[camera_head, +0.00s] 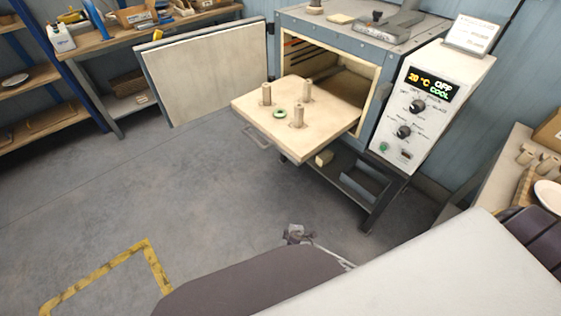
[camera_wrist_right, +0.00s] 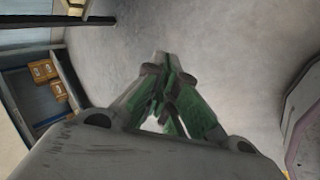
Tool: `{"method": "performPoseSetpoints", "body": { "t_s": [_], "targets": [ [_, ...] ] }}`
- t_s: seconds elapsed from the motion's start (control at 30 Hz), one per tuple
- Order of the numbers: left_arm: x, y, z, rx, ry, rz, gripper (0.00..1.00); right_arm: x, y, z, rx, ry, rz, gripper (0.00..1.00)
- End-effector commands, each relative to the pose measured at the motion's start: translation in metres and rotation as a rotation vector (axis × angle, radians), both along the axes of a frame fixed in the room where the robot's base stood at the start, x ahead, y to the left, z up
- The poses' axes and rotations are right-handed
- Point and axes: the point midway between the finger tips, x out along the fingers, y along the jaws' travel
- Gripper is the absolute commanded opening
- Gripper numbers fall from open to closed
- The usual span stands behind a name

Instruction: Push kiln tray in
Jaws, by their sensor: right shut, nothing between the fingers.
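The kiln tray (camera_head: 252,103) is a pale flat slab that juts out of the open kiln (camera_head: 388,72) in the head view. Its far end is inside the chamber, and a metal handle (camera_head: 252,138) is on its front edge. Three short posts and a green ring (camera_head: 280,113) sit on the tray. My right gripper (camera_wrist_right: 165,65) is shut and empty over the grey floor in the right wrist view. In the head view its end (camera_head: 297,235) shows low, in front of and below the tray, apart from it. My left gripper is not in view.
The kiln door (camera_head: 205,75) stands swung open at left. A control box (camera_head: 430,100) reading OFF and COOL is on the kiln's right. A dark stand (camera_head: 375,185) is under it. Workbenches are at back left and right. The floor (camera_head: 150,190) before the tray is clear.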

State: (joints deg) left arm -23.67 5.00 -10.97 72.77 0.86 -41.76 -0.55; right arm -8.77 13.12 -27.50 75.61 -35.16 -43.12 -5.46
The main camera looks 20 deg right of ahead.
Motion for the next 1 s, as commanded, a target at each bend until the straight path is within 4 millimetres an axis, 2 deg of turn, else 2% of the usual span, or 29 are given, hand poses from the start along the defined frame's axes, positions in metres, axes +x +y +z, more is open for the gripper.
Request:
{"method": "performPoseSetpoints", "body": {
  "t_s": [0.2,0.5,0.7,1.0],
  "targets": [
    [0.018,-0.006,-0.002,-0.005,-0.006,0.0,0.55,0.038,0.011,0.03,-0.092,-0.099,0.056,0.0],
    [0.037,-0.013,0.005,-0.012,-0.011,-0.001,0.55,0.076,0.028,0.084,-0.212,-0.243,0.103,0.0],
    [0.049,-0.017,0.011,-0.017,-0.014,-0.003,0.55,0.093,0.04,0.124,-0.284,-0.345,0.118,0.0],
    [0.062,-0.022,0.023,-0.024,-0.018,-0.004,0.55,0.102,0.056,0.186,-0.379,-0.503,0.112,0.0]
  ]
}}
